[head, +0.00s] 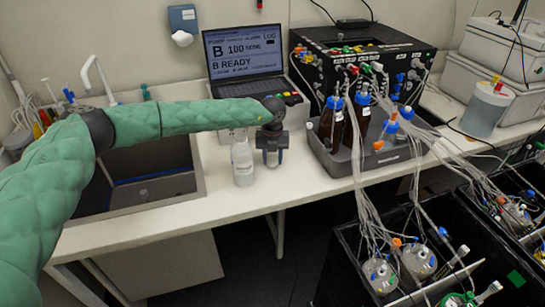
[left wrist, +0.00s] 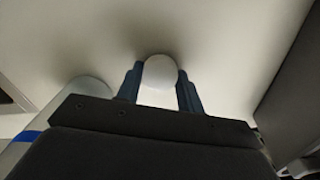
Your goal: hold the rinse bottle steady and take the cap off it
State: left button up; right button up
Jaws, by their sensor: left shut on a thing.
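A whitish, translucent bottle (head: 243,166), which looks like the rinse bottle, stands upright on the white bench, just left of my left gripper. My left gripper (head: 271,158) points down over the bench, beside the bottle and apart from it. In the left wrist view its fingers (left wrist: 159,92) are shut on a white rounded piece (left wrist: 160,73) that looks like the cap. A grey rounded shape (left wrist: 90,88) left of the fingers there is probably the bottle. The bottle's mouth is too small to make out. My right gripper is not in view.
A sink (head: 150,190) lies left of the bottle. A dark tray (head: 340,168) with brown bottles stands right of the gripper. A laptop (head: 245,60) is behind. Tubing hangs from the black box (head: 350,48) to bioreactors at lower right. The front bench strip is clear.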

pick_arm(q)
jog(key=shift+f, duration=0.5)
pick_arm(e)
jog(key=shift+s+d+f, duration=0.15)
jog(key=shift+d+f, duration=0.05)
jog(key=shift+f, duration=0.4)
pick_arm(q)
jog(key=shift+f, duration=0.3)
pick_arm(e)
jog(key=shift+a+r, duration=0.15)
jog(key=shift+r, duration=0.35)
